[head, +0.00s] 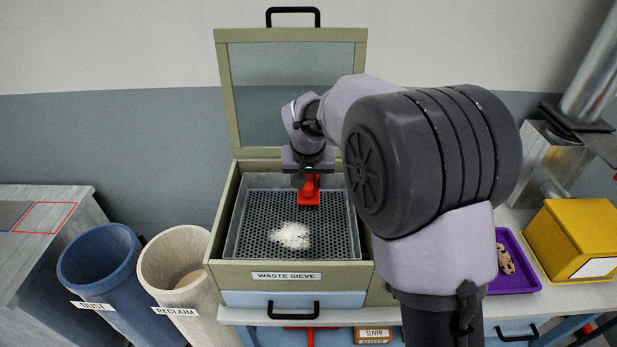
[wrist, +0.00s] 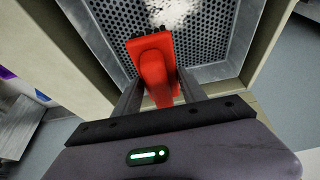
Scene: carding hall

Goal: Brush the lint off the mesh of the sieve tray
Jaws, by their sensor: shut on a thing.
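The sieve tray (head: 340,233) is a metal tray with a dark perforated mesh, set inside the open green waste sieve box (head: 225,275). A white clump of lint (head: 290,236) lies on the mesh, front of centre; it also shows at the top of the wrist view (wrist: 172,12). My gripper (head: 308,178) is over the back part of the tray, shut on a red brush (head: 307,190). In the wrist view the red brush (wrist: 155,65) sits between my gripper's fingers (wrist: 150,95), apart from the lint in the picture. Its bristles are mostly hidden, and I cannot tell whether they touch the mesh.
The box's windowed lid (head: 290,90) stands open behind. A blue dust bin (head: 100,260) and a cream reclaim bin (head: 180,265) stand at left. At right are a purple tray (head: 520,275) with a brown speckled item and a yellow box (head: 580,240).

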